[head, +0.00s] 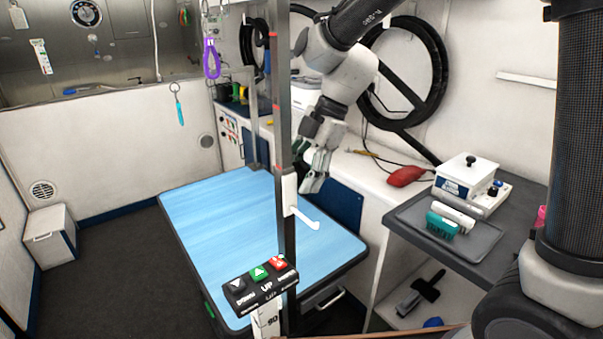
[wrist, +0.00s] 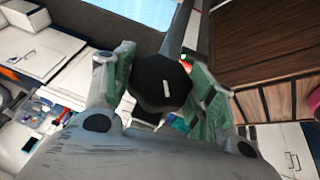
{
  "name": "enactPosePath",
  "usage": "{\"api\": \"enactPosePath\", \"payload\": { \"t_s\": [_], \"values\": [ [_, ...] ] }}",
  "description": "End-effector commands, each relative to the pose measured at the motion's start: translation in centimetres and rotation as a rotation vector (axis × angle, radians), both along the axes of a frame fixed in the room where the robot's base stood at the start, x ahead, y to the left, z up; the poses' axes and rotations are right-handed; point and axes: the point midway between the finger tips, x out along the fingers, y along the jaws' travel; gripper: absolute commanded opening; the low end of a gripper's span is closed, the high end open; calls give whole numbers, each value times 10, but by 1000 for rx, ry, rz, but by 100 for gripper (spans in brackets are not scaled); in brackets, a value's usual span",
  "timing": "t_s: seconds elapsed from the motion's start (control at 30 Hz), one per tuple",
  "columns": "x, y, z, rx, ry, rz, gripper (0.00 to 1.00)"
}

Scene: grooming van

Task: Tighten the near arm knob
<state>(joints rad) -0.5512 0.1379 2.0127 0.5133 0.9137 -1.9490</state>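The black lobed arm knob (wrist: 162,84) with a short white mark on its face fills the middle of the wrist view. The two greenish finger pads of my gripper (wrist: 163,82) stand on either side of it, very close to its edges. The frames do not show clearly whether both pads press on it. In the head view my gripper (head: 316,168) points down beside the dark upright post (head: 284,120) above the blue table (head: 225,215). The knob cannot be made out in the head view.
A button pad (head: 261,284) stands in front. A grey tray (head: 458,235) with brushes and a white box (head: 466,176) are on the right counter. A purple loop (head: 211,60) hangs left of the post.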

Motion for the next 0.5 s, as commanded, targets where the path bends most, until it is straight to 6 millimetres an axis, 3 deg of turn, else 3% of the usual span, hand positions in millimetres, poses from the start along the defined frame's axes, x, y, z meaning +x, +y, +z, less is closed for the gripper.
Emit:
{"api": "enactPosePath", "payload": {
  "t_s": [0.5],
  "values": [
    [1, 1, 0, -67, 97, 0, 32]
  ]
}}
